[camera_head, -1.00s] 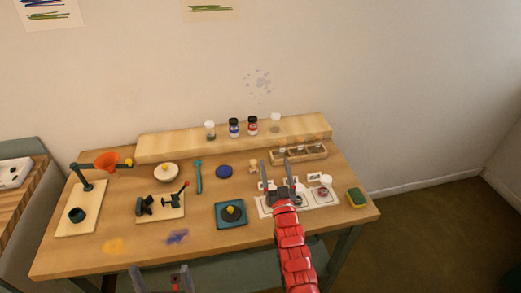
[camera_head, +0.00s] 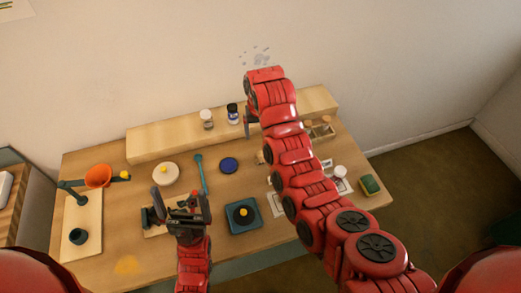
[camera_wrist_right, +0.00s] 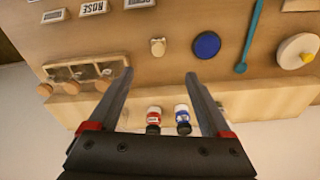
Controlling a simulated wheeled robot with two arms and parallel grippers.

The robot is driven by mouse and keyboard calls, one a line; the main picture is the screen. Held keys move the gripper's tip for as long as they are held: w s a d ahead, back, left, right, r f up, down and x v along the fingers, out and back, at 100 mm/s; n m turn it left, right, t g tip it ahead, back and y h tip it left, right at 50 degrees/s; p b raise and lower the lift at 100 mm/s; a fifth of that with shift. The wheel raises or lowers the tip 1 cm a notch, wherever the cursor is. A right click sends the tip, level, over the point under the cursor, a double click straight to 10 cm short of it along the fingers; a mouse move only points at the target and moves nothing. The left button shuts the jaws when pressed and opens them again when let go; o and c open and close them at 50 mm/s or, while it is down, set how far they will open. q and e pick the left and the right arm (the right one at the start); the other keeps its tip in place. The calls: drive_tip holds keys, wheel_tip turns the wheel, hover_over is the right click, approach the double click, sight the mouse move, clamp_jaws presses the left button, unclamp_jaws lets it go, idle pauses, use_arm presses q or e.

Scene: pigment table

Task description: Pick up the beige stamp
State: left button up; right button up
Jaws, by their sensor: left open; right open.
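The beige stamp (camera_wrist_right: 158,47) is a small pale block in the right wrist view, standing on the table just beyond my right fingertips. In the head view it shows only as a sliver (camera_head: 260,157) beside my right arm. My right gripper (camera_wrist_right: 159,73) is open and empty, its fingers apart on either side of the stamp's line, not touching it. In the head view my right arm hides most of that gripper. My left gripper (camera_head: 181,192) is open and empty, over the front-middle of the table.
A blue disc (camera_wrist_right: 207,44) lies beside the stamp. The raised shelf (camera_wrist_right: 262,100) carries a red-labelled jar (camera_wrist_right: 153,118) and a blue-labelled jar (camera_wrist_right: 182,117). A divided wooden box (camera_wrist_right: 85,72) and label cards (camera_wrist_right: 94,7) are on the other side. A teal tray (camera_head: 243,215) stands in front.

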sight(260, 154)
drive_tip(key=f+b, duration=0.1)
drive_tip(key=f, duration=0.3)
drive_tip(key=f+b, duration=0.1)
drive_tip(key=f, duration=0.2)
drive_tip(key=w+f+b, duration=0.1)
drive_tip(key=f, duration=0.3)
drive_tip(key=shift+f, duration=0.3)
drive_tip(key=f+b, duration=0.2)
drive_tip(key=w+f+b, duration=0.1)
drive_tip(key=f, duration=0.2)
drive_tip(key=shift+d+f+b, duration=0.1)
drive_tip(key=shift+f+b, duration=0.05)
drive_tip(key=shift+b, duration=0.25)
drive_tip(key=shift+w, duration=0.1)
drive_tip(key=shift+c, duration=0.7)
clamp_jaws()
